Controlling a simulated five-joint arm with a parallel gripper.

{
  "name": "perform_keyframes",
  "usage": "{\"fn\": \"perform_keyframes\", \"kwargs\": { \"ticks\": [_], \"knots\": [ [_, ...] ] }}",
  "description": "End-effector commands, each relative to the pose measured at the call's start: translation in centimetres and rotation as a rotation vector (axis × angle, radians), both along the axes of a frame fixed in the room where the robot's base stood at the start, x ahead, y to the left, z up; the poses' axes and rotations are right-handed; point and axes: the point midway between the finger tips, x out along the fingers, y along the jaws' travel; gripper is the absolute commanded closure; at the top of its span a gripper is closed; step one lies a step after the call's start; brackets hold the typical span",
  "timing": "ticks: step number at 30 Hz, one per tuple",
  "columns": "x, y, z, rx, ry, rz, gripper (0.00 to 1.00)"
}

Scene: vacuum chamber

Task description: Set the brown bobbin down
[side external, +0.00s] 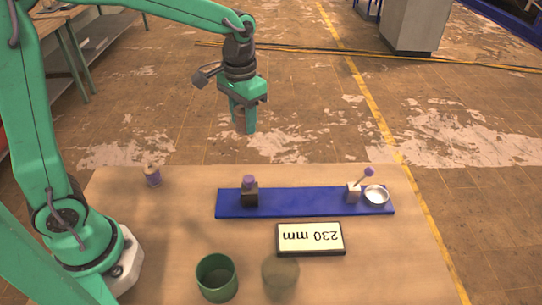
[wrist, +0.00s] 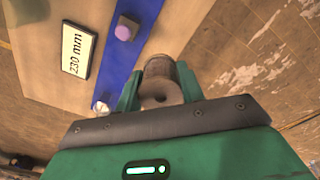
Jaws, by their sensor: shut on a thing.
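The brown bobbin (wrist: 158,72) is gripped between the two green fingers of my gripper (wrist: 160,93) in the wrist view, with its hollow end facing the camera. In the side view my gripper (side external: 244,122) is high above the far edge of the table (side external: 180,225), pointing down. The bobbin (side external: 238,124) shows there as a small brown shape between the fingers, partly hidden by them. It is in the air, clear of the table and touching nothing but my gripper.
A blue strip (side external: 300,203) carries a dark block with a purple top (side external: 249,192), a small block with a purple-balled stick (side external: 354,192) and a silver dish (side external: 376,195). Nearer are a "230 mm" sign (side external: 310,238), a green cup (side external: 217,277) and an olive round thing (side external: 280,273). A small purple-banded bobbin (side external: 152,176) stands left.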

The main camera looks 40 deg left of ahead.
Motion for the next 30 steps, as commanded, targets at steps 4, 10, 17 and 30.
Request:
{"fn": "perform_keyframes", "kwargs": {
  "ticks": [4,10,17,30],
  "knots": [
    [-1.6,-3.5,-0.7,0.0,-0.001,-0.057,0.84],
    [-4.3,-7.9,-1.7,0.0,-0.001,-0.131,0.84],
    [-8.2,-12.1,-2.9,0.0,-0.001,-0.217,0.84],
    [-16.7,-17.7,-5.2,0.0,-0.001,-0.379,0.84]
  ]
}}
